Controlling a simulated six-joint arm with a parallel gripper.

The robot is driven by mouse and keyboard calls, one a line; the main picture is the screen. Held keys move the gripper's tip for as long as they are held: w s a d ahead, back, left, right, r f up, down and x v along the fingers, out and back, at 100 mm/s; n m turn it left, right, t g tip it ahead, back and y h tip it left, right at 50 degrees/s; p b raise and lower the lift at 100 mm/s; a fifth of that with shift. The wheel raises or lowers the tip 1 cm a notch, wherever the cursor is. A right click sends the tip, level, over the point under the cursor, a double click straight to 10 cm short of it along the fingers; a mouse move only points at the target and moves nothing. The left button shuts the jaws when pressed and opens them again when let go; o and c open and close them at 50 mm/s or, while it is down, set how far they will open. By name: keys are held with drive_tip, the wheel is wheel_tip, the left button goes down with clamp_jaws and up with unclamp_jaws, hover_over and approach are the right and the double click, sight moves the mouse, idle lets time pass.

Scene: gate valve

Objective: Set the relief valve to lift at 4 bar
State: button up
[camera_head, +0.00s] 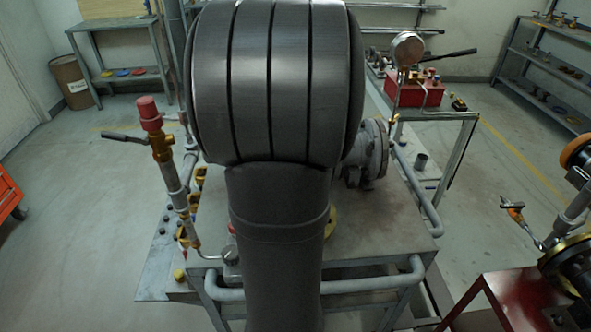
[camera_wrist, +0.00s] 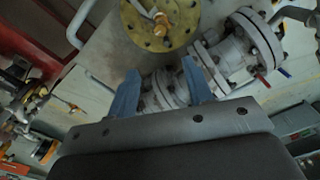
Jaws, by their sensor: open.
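The relief valve stands at the left in the head view, a brass body (camera_head: 160,147) with a red cap (camera_head: 148,108) and a dark lever (camera_head: 122,137) pointing left. It sits on a slightly tilted grey pipe. A round pressure gauge (camera_head: 407,48) stands above a red box-shaped pump (camera_head: 415,90) at the back right; its reading is too small to tell. My gripper (camera_wrist: 159,82) shows in the wrist view with two blue fingers apart and nothing clearly between them. Grey flanged piping (camera_wrist: 165,88) lies beyond the fingers. My arm hides the middle of the head view, including the gripper.
A steel bench (camera_head: 390,225) carries flanged piping (camera_head: 365,155). A yellow flange (camera_wrist: 155,28) shows at the top of the wrist view. A red stand (camera_head: 495,300) with a dark valve is at the right front. Shelves (camera_head: 550,65) line the back right. Open floor lies left.

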wheel_tip(320, 180, down, 17)
drive_tip(key=shift+r, duration=0.1)
idle(0.3)
drive_tip(key=c, duration=1)
